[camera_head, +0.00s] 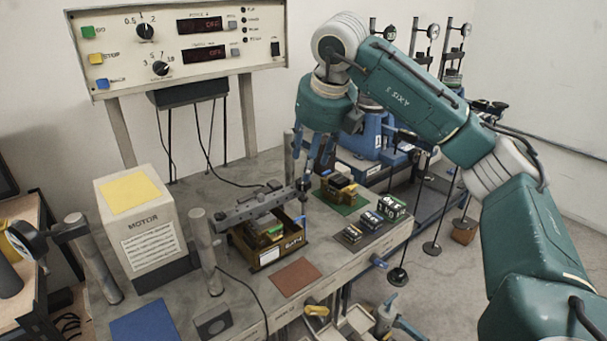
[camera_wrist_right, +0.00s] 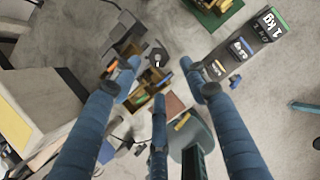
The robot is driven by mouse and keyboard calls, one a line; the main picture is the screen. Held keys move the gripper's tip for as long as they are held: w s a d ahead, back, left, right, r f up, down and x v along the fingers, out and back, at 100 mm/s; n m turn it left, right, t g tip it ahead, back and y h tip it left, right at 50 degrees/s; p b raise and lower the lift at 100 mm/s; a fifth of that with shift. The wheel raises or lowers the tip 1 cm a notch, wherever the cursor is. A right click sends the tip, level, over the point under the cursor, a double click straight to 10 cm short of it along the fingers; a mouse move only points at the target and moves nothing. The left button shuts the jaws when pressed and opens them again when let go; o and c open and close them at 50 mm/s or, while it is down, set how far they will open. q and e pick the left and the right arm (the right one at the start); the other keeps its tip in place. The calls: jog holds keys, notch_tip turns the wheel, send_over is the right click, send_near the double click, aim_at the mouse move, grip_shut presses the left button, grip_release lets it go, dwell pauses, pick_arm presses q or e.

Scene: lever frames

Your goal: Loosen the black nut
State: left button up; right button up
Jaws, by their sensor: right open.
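My right gripper (camera_head: 314,160) hangs from the green arm above the right end of a grey metal crossbar (camera_head: 252,208). Its blue fingers point down. In the right wrist view the gripper (camera_wrist_right: 160,88) is open, with its fingers spread and nothing between them. A small round black part (camera_wrist_right: 157,57), which looks like the black nut, shows beyond the fingertips in that view, apart from them. In the head view I cannot make out the nut clearly near the fingers. My left gripper is not in view.
A tray (camera_head: 266,257) with blocks sits under the crossbar. Labelled weights (camera_head: 391,204) and a green mat (camera_head: 340,206) lie to the right. A motor box (camera_head: 140,222) and a grey post (camera_head: 206,250) stand to the left. A control panel (camera_head: 180,45) is behind.

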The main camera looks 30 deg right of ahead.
aim_at(306, 184)
jog(key=x, duration=0.5)
jog(key=shift+w+p, duration=0.1)
jog(key=shift+p, duration=0.3)
jog(key=shift+x, duration=1)
jog(key=c, duration=1.1)
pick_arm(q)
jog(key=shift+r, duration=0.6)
pick_arm(e)
jog(key=shift+o, duration=0.2)
